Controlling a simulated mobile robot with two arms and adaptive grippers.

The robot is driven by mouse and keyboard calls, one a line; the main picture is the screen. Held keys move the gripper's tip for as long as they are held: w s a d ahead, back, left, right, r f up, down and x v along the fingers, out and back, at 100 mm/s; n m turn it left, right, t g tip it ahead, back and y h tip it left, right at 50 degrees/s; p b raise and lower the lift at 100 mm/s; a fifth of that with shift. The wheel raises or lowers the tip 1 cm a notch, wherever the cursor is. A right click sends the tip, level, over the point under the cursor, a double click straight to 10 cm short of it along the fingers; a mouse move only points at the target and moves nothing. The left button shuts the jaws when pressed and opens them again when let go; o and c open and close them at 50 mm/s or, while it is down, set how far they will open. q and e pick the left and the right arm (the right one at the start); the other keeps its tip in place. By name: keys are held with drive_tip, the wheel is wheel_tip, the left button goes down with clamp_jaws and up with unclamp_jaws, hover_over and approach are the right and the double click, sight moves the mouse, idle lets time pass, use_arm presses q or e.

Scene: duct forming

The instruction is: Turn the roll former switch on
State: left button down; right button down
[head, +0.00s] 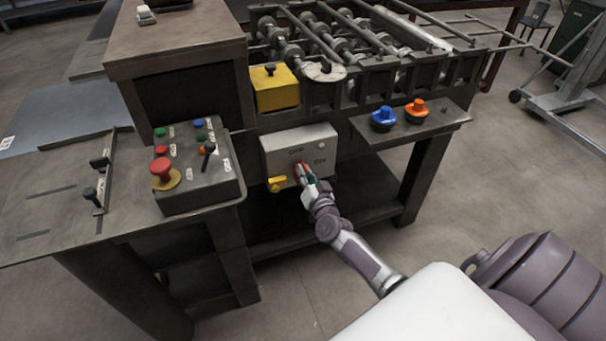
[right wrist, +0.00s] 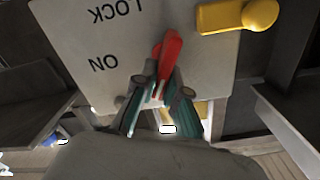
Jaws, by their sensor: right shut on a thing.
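The roll former switch is a red lever (head: 299,169) on a light grey panel box (head: 275,148) at the front of the machine. The panel carries an ON label to the right of the lever in the head view. My right gripper (head: 305,176) reaches the panel from below. In the right wrist view, the fingers of my right gripper (right wrist: 160,94) are closed around the lower part of the red lever (right wrist: 169,50); the upper part shows above the fingertips. LOCK and ON read upside down there. My left gripper is not in view.
A yellow handle (head: 277,184) sits at the panel's lower left, close to the lever. A control box (head: 200,180) with several buttons stands left. Blue (head: 383,116) and orange (head: 416,108) knobs sit on a ledge right. The floor in front is open.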

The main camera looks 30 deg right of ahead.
drive_tip(key=m, duration=0.2)
drive_tip(key=m+b, duration=0.1)
drive_tip(key=m, duration=0.1)
drive_tip(key=f+m+b, duration=0.1)
drive_tip(key=m, duration=0.1)
drive_tip(key=shift+s+d, duration=0.1)
drive_tip(key=shift+d, duration=0.15)
drive_tip(key=m+b, duration=0.1)
drive_tip(key=m, duration=0.3)
drive_tip(key=m+b, duration=0.1)
drive_tip(key=m, duration=0.1)
drive_tip(key=shift+d+f+b, duration=0.1)
drive_tip(key=shift+f+b, duration=0.15)
drive_tip(key=shift+b, duration=0.05)
drive_tip(key=shift+m, duration=0.3)
drive_tip(key=c, duration=1.2)
unclamp_jaws()
drive_tip(key=shift+s, duration=0.1)
drive_tip(key=v, duration=1.2)
drive_tip(key=shift+r, duration=0.1)
